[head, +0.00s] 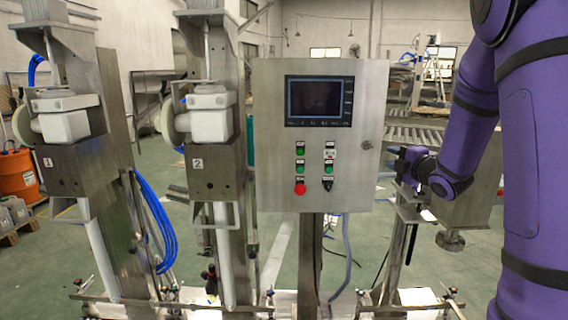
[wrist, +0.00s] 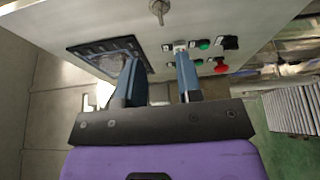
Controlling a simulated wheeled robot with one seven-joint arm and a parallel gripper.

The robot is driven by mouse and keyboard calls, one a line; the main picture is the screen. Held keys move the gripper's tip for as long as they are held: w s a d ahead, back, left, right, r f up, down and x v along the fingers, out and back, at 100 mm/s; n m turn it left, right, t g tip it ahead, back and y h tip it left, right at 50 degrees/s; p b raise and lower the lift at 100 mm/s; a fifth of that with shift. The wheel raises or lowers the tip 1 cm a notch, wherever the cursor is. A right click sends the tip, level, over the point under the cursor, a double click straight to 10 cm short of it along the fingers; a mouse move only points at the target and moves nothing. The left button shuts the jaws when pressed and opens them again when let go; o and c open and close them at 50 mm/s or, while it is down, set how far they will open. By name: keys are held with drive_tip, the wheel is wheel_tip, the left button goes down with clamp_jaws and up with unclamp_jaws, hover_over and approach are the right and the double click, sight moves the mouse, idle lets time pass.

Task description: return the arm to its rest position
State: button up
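My purple arm (head: 478,95) comes down the right side of the head view and bends back toward the control box. My gripper (head: 402,160) is at its end, just right of the grey control box (head: 272,150). In the wrist view, the two dark blue-grey fingers of my gripper (wrist: 157,57) stand apart, with nothing visible between them. I cannot tell how far the fingertips are from the box.
Two metal filling columns, marked 1 (head: 75,170) and 2 (head: 212,175), stand left of the box. Blue hoses (head: 158,230) hang between them. A roller conveyor (head: 420,134) is behind my gripper. An orange drum (head: 15,165) stands far left. Open green floor shows behind the columns.

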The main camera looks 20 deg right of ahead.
drive_tip(key=s+a+r+m+g+h, duration=0.4)
drive_tip(key=s+a+r+m+h, duration=0.15)
drive_tip(key=s+m, duration=0.45)
drive_tip(key=s+a+m+g+y, duration=0.1)
drive_tip(key=s+a+m+g, duration=0.1)
drive_tip(key=s, duration=0.6)
drive_tip(key=s+a+m+g+y, duration=0.1)
drive_tip(key=s+a+m+g, duration=0.2)
drive_tip(key=s+a, duration=0.4)
drive_tip(key=s+a+f+m+g+y, duration=0.1)
drive_tip(key=s+a+m+g, duration=0.2)
drive_tip(key=s, duration=0.6)
drive_tip(key=shift+a+m, duration=0.8)
drive_tip(key=shift+a, duration=0.35)
